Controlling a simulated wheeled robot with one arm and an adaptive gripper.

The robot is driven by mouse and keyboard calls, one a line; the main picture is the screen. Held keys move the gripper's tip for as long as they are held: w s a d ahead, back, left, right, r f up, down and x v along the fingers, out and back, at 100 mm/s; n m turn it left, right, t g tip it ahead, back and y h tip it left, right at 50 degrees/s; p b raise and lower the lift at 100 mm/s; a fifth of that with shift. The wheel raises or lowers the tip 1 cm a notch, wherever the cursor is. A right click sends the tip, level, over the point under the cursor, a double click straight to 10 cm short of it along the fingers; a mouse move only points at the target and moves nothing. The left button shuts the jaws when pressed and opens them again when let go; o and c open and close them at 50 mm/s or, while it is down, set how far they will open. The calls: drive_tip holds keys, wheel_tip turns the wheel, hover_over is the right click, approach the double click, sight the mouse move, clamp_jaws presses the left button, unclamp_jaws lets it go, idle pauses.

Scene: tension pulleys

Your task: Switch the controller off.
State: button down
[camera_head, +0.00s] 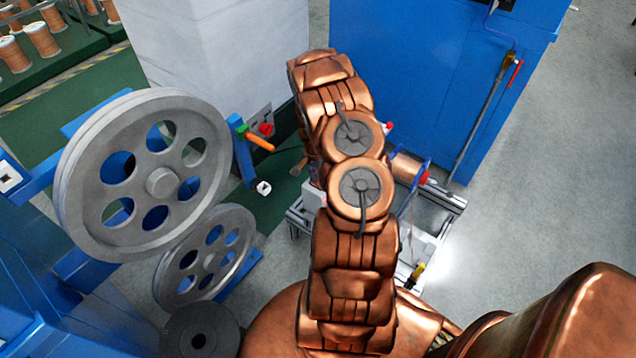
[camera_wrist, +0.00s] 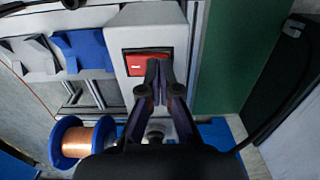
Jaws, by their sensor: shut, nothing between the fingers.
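The controller (camera_wrist: 150,30) is a light grey box in the upper middle of the wrist view. On its face is a red rocker switch (camera_wrist: 135,65) with a white mark, in a dark frame. My gripper (camera_wrist: 158,68) is shut and empty. Its dark fingertips are in front of the switch, over its right part, and hide some of it. I cannot tell whether they touch it. In the head view my arm covers the gripper and the switch.
A spool of copper wire with blue flanges (camera_wrist: 88,143) is at the lower left of the wrist view. In the head view, large grey pulleys (camera_head: 145,175) stand left of my arm and a blue cabinet (camera_head: 430,80) stands behind it. Open floor (camera_head: 560,170) lies right.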

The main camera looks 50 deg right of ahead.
drive_tip(key=shift+f, duration=0.15)
drive_tip(key=shift+r, duration=3.55)
drive_tip(key=shift+a, duration=0.1)
